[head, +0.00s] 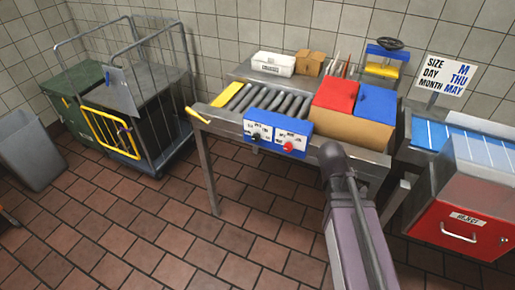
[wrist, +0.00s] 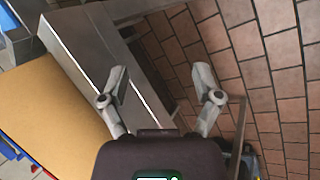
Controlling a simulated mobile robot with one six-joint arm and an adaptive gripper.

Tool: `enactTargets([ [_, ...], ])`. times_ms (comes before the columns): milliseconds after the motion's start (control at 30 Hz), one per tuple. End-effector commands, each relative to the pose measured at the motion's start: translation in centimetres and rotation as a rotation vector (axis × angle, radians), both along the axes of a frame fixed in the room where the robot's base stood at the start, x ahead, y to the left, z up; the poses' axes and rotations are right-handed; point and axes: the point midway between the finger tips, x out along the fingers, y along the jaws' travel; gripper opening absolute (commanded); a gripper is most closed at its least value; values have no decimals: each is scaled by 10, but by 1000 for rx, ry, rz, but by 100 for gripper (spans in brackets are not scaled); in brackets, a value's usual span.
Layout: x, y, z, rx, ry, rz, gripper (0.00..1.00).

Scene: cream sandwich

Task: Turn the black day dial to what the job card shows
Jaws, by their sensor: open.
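The job card (head: 449,76) stands on a post at the upper right in the head view. It reads SIZE M, DAY THU, MONTH MAY. A blue control panel (head: 278,134) with two white faces is on the front of the roller table. The black day dial (head: 256,137) is on its left face; its pointing direction is too small to read. A red dial (head: 289,146) is on the right face. My gripper (wrist: 160,88) is open and empty in the wrist view, with tile floor and table metal behind its fingers. Neither dial shows in the wrist view.
A cardboard box with a red flap (head: 335,96) and a blue flap (head: 376,104) sits right of the rollers (head: 262,100); the box's side fills the wrist view's left (wrist: 55,115). A red machine (head: 463,222) stands at right, a wire cage trolley (head: 145,95) at left. Floor before the table is clear.

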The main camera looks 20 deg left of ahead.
Motion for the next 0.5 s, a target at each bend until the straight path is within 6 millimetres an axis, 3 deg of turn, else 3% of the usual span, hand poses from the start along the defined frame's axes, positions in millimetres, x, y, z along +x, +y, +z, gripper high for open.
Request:
enactTargets([
  [33,6,14,-11,-54,-7,82,82],
  [100,11,29,-14,-132,-15,190,82],
  [267,22,68,-19,-324,-30,430,82],
  [500,30,137,-21,-640,-50,767,82],
])
